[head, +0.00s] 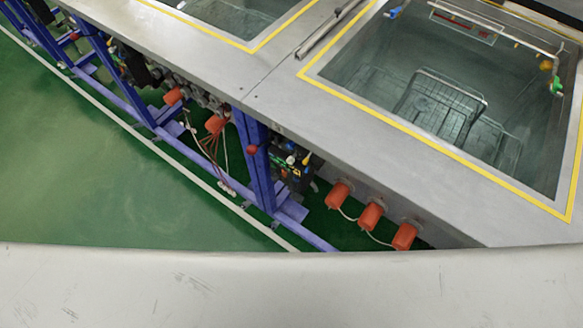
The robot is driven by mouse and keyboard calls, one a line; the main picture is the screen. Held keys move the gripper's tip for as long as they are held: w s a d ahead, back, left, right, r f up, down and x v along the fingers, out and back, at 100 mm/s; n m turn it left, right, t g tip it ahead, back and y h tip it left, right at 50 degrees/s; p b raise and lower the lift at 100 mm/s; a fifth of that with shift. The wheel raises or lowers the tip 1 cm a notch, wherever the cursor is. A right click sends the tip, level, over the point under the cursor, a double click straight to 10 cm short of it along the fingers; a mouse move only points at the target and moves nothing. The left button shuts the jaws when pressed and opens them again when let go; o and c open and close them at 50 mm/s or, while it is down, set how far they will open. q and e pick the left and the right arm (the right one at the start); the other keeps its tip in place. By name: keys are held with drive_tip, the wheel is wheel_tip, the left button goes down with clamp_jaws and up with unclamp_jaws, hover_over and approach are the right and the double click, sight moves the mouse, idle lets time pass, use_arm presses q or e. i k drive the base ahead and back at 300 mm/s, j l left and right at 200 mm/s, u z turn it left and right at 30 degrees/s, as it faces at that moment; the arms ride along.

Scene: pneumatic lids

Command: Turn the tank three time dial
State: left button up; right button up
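I cannot make out a time dial in the head view, and I cannot tell which tank is tank three. One tank (340,72) with a yellow border lies at the upper right, with a wire basket (440,103) seen inside it. Part of another yellow-bordered tank (262,36) shows at the top. Neither of my grippers is in view.
A grey bench top (420,172) surrounds the tanks. Below its front edge are blue frame legs (258,165), several orange cylinders (370,215), hoses and fittings. The green floor (90,170) at the left is clear, with a white line (130,130) along the bench.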

sight(292, 188)
drive_tip(key=i+j, duration=0.35)
drive_tip(key=j, duration=0.2)
drive_tip(key=i+j+z, duration=0.2)
drive_tip(key=j+z, duration=0.15)
drive_tip(key=i+j+z, duration=0.1)
drive_tip(key=j+z, duration=0.25)
drive_tip(key=i+j+z, duration=0.1)
drive_tip(key=j+z, duration=0.25)
drive_tip(key=z, duration=0.2)
